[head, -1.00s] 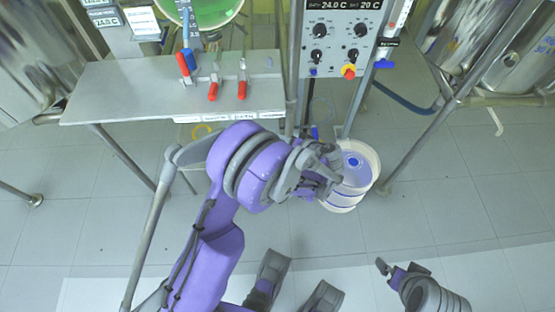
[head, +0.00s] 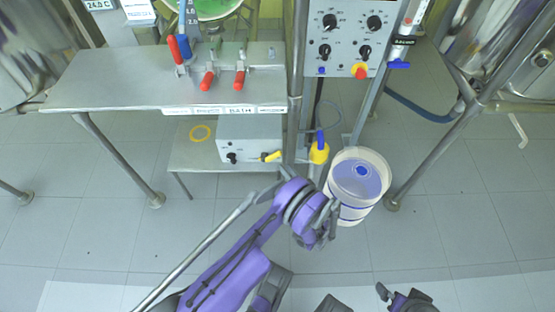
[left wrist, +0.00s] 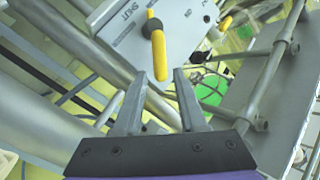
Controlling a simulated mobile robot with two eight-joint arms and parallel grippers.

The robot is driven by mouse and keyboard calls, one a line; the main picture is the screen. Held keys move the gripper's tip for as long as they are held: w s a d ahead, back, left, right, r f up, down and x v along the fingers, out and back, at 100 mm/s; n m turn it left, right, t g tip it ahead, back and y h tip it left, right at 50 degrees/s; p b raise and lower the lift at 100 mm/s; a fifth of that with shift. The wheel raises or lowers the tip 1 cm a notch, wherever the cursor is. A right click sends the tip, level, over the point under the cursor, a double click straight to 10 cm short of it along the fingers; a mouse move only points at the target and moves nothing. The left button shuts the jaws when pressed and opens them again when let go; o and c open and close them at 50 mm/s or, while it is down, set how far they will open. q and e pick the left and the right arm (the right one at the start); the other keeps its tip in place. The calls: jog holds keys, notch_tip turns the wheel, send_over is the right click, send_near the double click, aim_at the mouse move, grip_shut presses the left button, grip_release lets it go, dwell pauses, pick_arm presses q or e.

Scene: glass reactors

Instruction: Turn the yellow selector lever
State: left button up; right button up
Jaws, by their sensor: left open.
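The yellow selector lever (head: 271,156) sits on the front of a grey box (head: 240,135) below the bench in the head view. In the left wrist view the lever (left wrist: 159,52) stands out from a light panel (left wrist: 125,28) with printed labels and points down the picture. My left gripper (left wrist: 158,82) is open, and its two fingers lie on either side of the lever's free end, apart from it in the picture. In the head view my left gripper (head: 328,228) is seen from above, its fingers hard to make out. Part of my right gripper (head: 384,292) shows at the bottom edge.
A white bucket (head: 358,172) stands on the floor right of the box. A yellow fitting (head: 318,153) and frame posts stand between them. The bench (head: 110,85) carries red-handled valves. A second yellow handle (left wrist: 225,23) shows in the left wrist view.

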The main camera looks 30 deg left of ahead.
pick_arm(q)
jog(key=b+x, duration=0.1)
jog(key=x, duration=0.5)
jog(key=shift+a, duration=0.2)
jog(key=shift+w, duration=0.15)
jog(key=shift+c, duration=0.2)
grip_shut()
dwell(0.9)
